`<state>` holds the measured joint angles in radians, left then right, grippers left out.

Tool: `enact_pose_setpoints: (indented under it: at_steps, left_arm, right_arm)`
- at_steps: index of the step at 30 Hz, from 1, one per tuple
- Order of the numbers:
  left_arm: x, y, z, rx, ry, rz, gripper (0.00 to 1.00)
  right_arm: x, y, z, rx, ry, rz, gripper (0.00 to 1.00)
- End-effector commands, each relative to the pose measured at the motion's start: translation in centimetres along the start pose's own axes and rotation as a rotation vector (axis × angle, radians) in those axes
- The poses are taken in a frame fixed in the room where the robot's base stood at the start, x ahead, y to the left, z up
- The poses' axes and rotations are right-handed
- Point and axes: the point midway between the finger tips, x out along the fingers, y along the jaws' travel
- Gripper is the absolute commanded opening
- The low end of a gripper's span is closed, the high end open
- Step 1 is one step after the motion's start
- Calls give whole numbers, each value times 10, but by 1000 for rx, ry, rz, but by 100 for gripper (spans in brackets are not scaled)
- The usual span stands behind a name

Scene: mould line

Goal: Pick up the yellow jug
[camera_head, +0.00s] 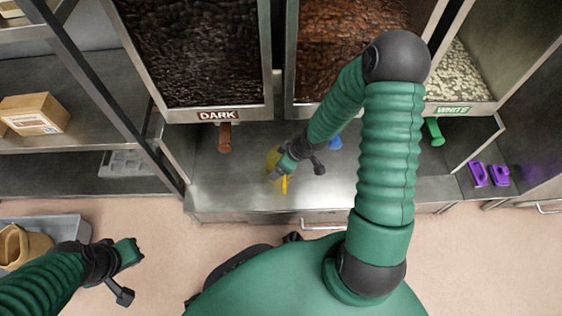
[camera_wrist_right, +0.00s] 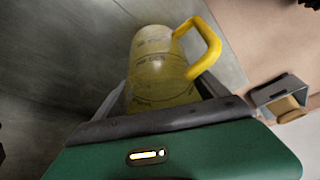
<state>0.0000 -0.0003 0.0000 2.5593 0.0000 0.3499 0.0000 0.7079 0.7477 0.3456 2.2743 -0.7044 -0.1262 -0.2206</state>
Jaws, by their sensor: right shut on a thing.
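The yellow, see-through jug (camera_head: 271,159) is at the steel counter below the dispensers, partly hidden by my right gripper (camera_head: 280,174). In the right wrist view the jug (camera_wrist_right: 158,62) sits between the two grey fingers, with its solid yellow handle (camera_wrist_right: 210,48) on the right side. My right gripper is shut on the jug's body. I cannot tell whether the jug touches the counter. My left gripper (camera_head: 132,252) is over the floor at lower left, far from the jug; its finger opening does not show clearly.
Dispensers marked DARK (camera_head: 219,115) and WHITE (camera_head: 453,110) hang above the steel counter (camera_head: 225,187). Two purple items (camera_head: 489,174) lie at the right. A grey bin (camera_head: 65,228) stands lower left, and a cardboard box (camera_head: 35,113) sits on the left shelf.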

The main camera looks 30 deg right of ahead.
Motion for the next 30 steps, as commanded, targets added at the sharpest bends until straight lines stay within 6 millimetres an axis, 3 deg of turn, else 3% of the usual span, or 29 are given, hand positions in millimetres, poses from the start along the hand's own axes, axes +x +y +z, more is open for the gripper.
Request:
enact_pose_setpoints:
  at_steps: [9, 12, 18, 24, 30]
  left_arm:
    - [-23, 0, -5, 0, -1, 0, 0]
    - [-55, 0, -12, 0, -1, 0, 0]
    - [-91, 0, -21, 0, -1, 0, 0]
    - [-103, 0, -24, 0, -1, 0, 0]
    - [-104, 0, -24, 0, -1, 0, 0]
  right_arm:
    - [-35, -43, 61, 2, -10, -6, 38]
    - [-54, -58, 79, 3, -12, -9, 38]
    - [-60, -69, 97, 2, -10, -7, 38]
    - [-63, -79, 114, 3, -6, -5, 38]
    - [-62, -81, 119, 0, -5, -3, 38]
